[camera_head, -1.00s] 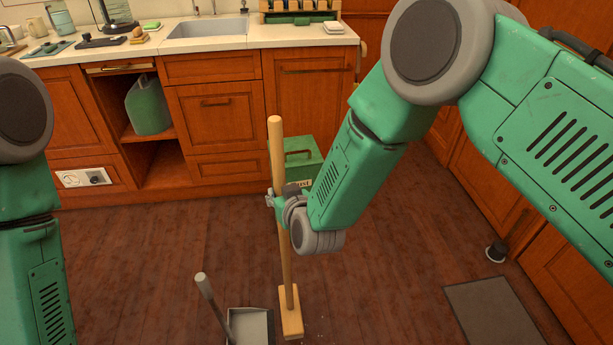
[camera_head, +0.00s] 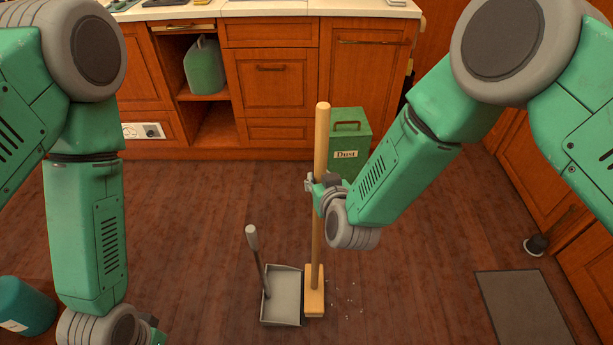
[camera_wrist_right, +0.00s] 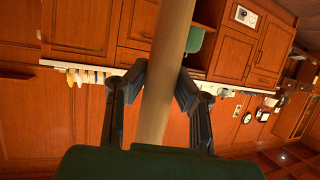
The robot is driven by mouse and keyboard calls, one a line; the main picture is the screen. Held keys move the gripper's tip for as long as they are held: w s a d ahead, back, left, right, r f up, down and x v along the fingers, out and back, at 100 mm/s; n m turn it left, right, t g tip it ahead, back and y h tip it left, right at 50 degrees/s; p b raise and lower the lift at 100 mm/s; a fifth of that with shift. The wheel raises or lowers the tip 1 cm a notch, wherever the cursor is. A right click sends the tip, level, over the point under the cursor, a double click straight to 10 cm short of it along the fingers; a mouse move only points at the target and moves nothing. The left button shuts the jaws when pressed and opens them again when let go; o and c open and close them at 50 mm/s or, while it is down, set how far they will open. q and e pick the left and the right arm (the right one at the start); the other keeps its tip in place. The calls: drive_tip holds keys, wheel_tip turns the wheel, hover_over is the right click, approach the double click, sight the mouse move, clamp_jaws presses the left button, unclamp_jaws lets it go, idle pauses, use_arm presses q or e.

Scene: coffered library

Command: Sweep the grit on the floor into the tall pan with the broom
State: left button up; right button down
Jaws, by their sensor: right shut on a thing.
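The broom (camera_head: 321,140) stands nearly upright in the head view. Its pale wooden head (camera_head: 314,303) is at the floor, beside the right side of the tall pan. My right gripper (camera_head: 318,187) is shut on the handle about midway up; the right wrist view shows both fingers (camera_wrist_right: 160,88) against the handle (camera_wrist_right: 167,60). The grey pan (camera_head: 296,320) sits on the floor, its long handle (camera_head: 252,238) rising at its left. Small pale grit (camera_head: 347,297) lies scattered right of the broom head. My left gripper (camera_head: 150,328) shows only partly at the bottom left; its fingers are hidden.
A green box labelled Dust (camera_head: 348,145) stands against the wooden cabinets (camera_head: 270,85). A grey mat (camera_head: 520,305) lies at the right, near a small dark object (camera_head: 535,245). A teal container (camera_head: 25,305) stands at the lower left. The middle floor is open.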

drive_tip(key=d+f+b, duration=0.1)
drive_tip(key=d+f, duration=0.1)
drive_tip(key=d, duration=1)
drive_tip(key=d+f+b, duration=0.1)
drive_tip(key=d, duration=1.1)
drive_tip(key=shift+w+d+f+b, duration=0.15)
drive_tip(key=shift+w+f+b, duration=0.2)
drive_tip(key=shift+w, duration=0.1)
drive_tip(key=shift+f, duration=0.45)
idle(0.4)
